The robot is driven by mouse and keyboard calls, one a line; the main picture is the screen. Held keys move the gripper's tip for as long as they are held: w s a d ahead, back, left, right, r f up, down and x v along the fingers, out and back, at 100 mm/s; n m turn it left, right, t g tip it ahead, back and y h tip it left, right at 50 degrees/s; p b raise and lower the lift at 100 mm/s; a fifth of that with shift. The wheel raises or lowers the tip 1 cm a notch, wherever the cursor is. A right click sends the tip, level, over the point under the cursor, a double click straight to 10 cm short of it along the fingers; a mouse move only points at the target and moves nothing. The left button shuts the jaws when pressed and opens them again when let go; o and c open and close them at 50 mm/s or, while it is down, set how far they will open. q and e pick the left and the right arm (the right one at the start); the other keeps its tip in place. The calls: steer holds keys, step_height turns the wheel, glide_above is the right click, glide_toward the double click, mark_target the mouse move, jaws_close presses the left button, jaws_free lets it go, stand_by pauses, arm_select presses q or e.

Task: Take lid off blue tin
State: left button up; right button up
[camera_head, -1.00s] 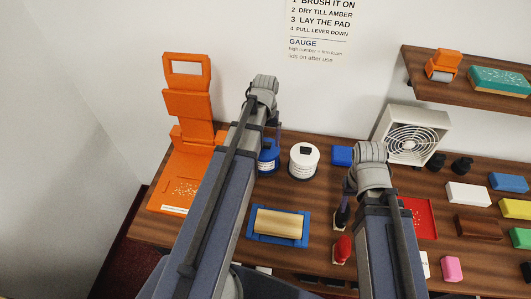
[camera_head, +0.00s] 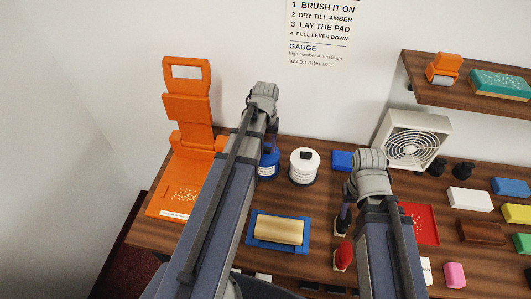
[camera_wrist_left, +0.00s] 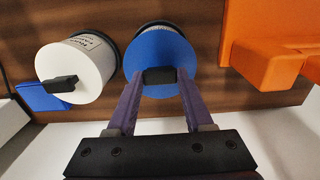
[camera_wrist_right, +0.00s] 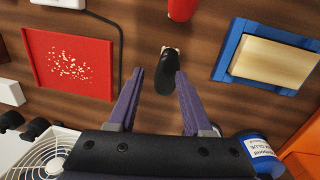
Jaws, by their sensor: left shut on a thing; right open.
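The blue tin (camera_head: 267,168) stands on the counter, partly hidden behind my left arm in the head view. In the left wrist view its blue lid (camera_wrist_left: 158,52) faces the camera, with a dark knob (camera_wrist_left: 159,76) on top. My left gripper (camera_wrist_left: 160,82) is shut on that knob, one finger on each side. The lid appears to be seated on the tin. My right gripper (camera_wrist_right: 154,75) is open and empty above the counter; a dark-handled item (camera_wrist_right: 164,72) shows between and beyond its fingers. In the head view my right forearm hides the right fingers.
A white tin (camera_head: 304,166) with a dark knob stands right of the blue tin. An orange press (camera_head: 186,105) stands at the left. A blue tray with a tan block (camera_head: 278,232) lies in front. A red tray (camera_head: 424,225) and a fan (camera_head: 412,140) are at the right.

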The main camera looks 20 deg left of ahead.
mark_target(266, 148)
arm_select(q)
jaws_close()
arm_select(e)
steer(key=shift+r, duration=0.1)
arm_select(q)
step_height(266, 148, up, 10)
steer(key=p, duration=1)
arm_select(e)
step_height(266, 148, up, 10)
arm_select(q)
steer(key=shift+d+f, duration=0.1)
